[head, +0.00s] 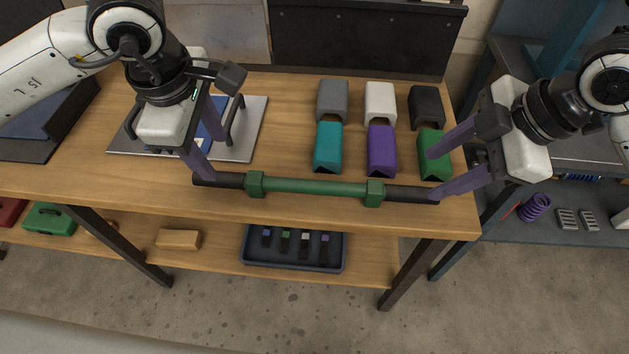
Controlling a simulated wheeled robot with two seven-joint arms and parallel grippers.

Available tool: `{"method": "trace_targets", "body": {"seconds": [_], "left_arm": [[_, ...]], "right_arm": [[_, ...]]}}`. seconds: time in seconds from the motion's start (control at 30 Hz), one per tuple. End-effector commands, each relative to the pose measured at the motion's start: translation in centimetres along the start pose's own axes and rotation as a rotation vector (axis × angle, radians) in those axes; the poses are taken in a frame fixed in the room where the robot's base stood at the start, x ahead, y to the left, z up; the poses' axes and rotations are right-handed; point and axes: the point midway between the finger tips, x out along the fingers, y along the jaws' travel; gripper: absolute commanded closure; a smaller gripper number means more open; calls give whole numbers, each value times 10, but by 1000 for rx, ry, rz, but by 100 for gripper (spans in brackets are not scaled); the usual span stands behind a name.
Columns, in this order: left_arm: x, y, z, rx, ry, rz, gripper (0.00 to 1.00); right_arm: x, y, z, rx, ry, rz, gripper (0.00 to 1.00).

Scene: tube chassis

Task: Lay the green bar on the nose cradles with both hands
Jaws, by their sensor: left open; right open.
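The green bar (315,187) lies along the front of the wooden table, with black end sections and a green collar near each end. My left gripper (214,158) has purple fingers spread open near the bar's left black end. My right gripper (431,176) is open too, its purple fingers near the right black end, with the lower fingertip close to it. Neither gripper holds the bar. I cannot tell which parts, if any, are the nose cradles.
Grey, white, black, teal, purple and green blocks (328,148) stand behind the bar. A metal plate (250,127) with a blue item and black handles is at the left, partly under my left gripper. A dark tray (293,262) sits on the lower shelf.

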Motion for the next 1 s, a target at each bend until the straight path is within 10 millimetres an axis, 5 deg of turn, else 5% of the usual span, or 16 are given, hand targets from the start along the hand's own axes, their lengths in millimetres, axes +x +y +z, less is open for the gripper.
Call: {"method": "trace_targets", "body": {"seconds": [0.6, 1.0], "left_arm": [[88, -1, 0, -2, 0, -4, 54], [103, 0, 0, 0, -1, -1, 54]], "right_arm": [[88, -1, -1, 2, 3, -3, 54], [103, 0, 0, 0, 1, 0, 54]]}}
